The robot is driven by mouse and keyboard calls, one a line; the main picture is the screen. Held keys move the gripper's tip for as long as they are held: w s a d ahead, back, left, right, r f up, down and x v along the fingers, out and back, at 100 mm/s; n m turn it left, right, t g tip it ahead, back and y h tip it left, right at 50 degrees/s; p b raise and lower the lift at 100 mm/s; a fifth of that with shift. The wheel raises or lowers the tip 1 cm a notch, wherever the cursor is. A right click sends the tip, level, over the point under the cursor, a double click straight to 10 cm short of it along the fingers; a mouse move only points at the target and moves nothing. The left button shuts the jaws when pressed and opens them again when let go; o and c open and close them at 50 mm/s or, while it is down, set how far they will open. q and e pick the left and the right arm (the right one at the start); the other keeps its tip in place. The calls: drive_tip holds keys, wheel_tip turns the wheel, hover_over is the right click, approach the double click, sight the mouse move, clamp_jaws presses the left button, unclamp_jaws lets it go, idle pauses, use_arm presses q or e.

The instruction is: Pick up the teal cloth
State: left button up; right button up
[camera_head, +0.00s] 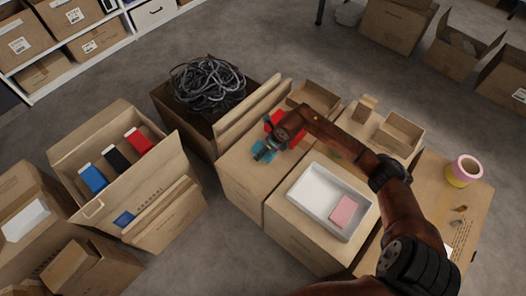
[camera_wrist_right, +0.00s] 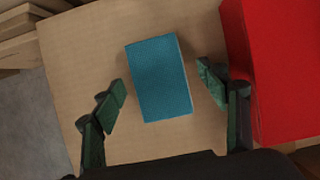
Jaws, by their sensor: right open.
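The teal cloth (camera_wrist_right: 158,76) looks like a flat folded rectangle lying on a cardboard box top. In the right wrist view it sits between the two fingers of my right gripper (camera_wrist_right: 162,82), with a gap on each side. In the head view the cloth (camera_head: 257,151) is partly hidden by my right gripper (camera_head: 265,154), which is over the box. The right gripper is open and holds nothing. My left gripper is not in view.
A red object (camera_wrist_right: 275,70) stands close to the right finger. A white tray (camera_head: 299,205) with a pink item (camera_head: 343,209) is on the neighbouring box. An open carton (camera_head: 176,118) with black cable (camera_head: 209,84) stands behind left. A tape roll (camera_head: 463,171) sits at right.

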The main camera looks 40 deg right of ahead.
drive_tip(key=shift+f, duration=0.3)
drive_tip(key=shift+c, duration=0.5)
drive_tip(key=c, duration=1)
